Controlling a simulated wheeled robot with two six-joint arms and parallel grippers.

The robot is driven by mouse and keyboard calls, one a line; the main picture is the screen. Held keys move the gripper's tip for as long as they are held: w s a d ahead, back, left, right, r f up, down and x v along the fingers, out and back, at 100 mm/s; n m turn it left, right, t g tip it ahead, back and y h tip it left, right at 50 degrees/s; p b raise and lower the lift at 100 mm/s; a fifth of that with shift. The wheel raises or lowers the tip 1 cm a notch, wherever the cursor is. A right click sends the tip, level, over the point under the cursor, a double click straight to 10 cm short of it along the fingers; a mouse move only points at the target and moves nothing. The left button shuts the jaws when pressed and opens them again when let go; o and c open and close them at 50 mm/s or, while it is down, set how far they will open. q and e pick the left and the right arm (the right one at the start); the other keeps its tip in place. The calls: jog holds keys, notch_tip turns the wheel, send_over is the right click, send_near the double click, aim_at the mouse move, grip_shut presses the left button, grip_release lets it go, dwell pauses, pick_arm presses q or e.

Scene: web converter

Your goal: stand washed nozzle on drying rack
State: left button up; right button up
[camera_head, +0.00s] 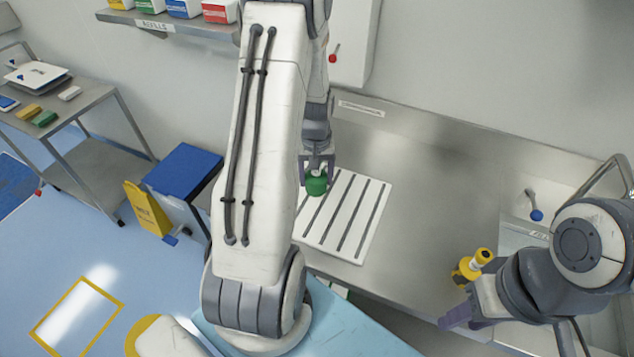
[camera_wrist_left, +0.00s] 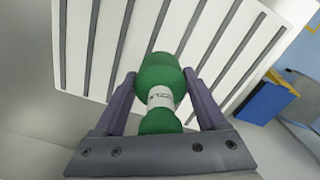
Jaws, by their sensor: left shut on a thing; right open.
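My left gripper (camera_head: 318,164) is shut on a green nozzle (camera_head: 316,186), which has a white band with dark marks. In the left wrist view the green nozzle (camera_wrist_left: 160,78) sits between the two purple fingers. The drying rack (camera_head: 345,232) is a white board with dark parallel slots on the steel counter. The nozzle is over its far left part in the head view; I cannot tell whether it touches. The rack also shows behind the nozzle in the left wrist view (camera_wrist_left: 108,50). My right gripper (camera_head: 458,312) is open at the lower right, partly hidden by its own arm.
A yellow nozzle (camera_head: 466,272) is beside my right gripper near the counter's front edge. A sink with a blue-knobbed lever (camera_head: 536,214) is at the right. The steel counter (camera_head: 440,190) between rack and sink is clear. A blue-lidded bin (camera_head: 186,168) stands left.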

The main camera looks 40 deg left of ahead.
aim_at(316, 185)
pick_arm(q)
notch_tip(316, 185, down, 2)
jog(key=shift+s+f+p, duration=0.1)
jog(key=shift+f+p, duration=0.05)
jog(key=shift+p, duration=0.2)
jog(key=shift+f, duration=0.3)
